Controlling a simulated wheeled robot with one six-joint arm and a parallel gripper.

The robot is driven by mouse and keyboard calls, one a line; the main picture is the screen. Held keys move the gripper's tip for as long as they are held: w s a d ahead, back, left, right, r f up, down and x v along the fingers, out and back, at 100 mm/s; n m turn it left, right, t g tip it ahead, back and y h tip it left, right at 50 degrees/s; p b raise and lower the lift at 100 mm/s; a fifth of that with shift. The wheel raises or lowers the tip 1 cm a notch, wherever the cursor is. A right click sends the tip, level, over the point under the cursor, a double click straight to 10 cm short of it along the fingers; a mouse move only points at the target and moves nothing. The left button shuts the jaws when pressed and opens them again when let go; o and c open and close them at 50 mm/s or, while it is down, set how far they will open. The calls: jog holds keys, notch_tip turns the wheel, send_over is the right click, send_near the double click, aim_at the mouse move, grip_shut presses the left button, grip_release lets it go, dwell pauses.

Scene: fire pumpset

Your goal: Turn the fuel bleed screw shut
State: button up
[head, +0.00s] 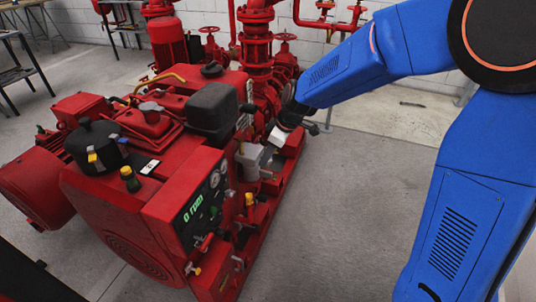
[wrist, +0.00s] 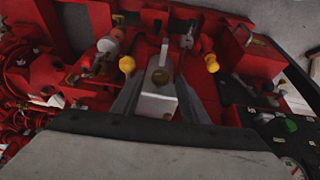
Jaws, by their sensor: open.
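My gripper (wrist: 159,100) is open; its two dark grey fingers show on either side of a light grey metal block (wrist: 157,103).
A control panel (head: 200,205) reading 0 rpm faces front. A black box (head: 212,108) and red pipes (head: 257,40) stand close by. Open floor (head: 350,210) lies to the right.

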grip_shut()
jog(key=shift+w+d+f+g+y, duration=0.15)
jog(key=shift+w+g+y, duration=0.15)
jog(key=shift+g, duration=0.7)
jog(key=shift+w+m+g+y, duration=0.2)
jog(key=shift+m+g+y, duration=0.25)
jog(key=shift+g, duration=0.75)
grip_release()
jog(key=shift+s, duration=0.1)
